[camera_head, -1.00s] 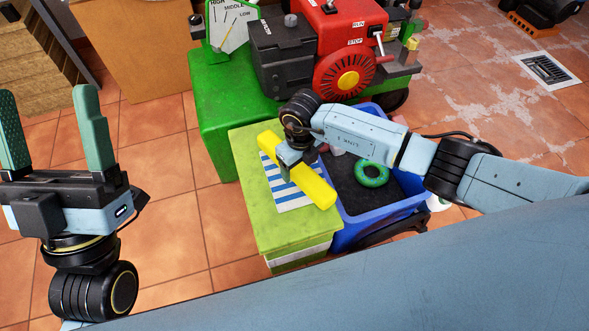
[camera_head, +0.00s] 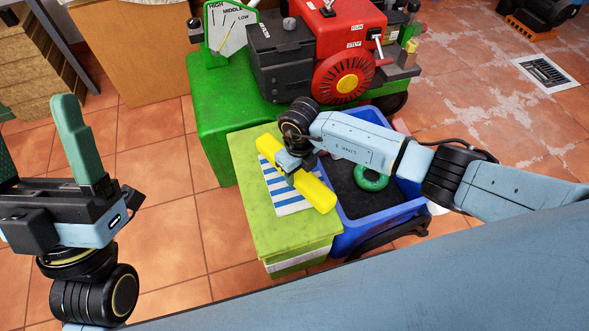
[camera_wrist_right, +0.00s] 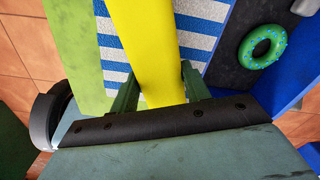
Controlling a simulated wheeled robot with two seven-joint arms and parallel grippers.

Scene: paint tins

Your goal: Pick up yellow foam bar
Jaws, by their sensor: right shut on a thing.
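The yellow foam bar (camera_head: 314,190) is a long bright block over the blue-and-white striped cloth (camera_head: 283,196) on the green box top. My right gripper (camera_head: 290,165) is shut on the bar near its middle, coming from above. In the right wrist view the bar (camera_wrist_right: 150,50) runs between the two green fingers of my right gripper (camera_wrist_right: 160,92). I cannot tell whether the bar touches the cloth. My left gripper (camera_head: 38,140) is at the left edge, fingers apart and empty, partly cut off by the frame.
A blue bin (camera_head: 349,236) with a dark inside stands right of the green box (camera_head: 252,222). A green ring (camera_head: 371,178) with dots lies in it. A red and black engine (camera_head: 340,35) on a green base stands behind. Tiled floor is free at left.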

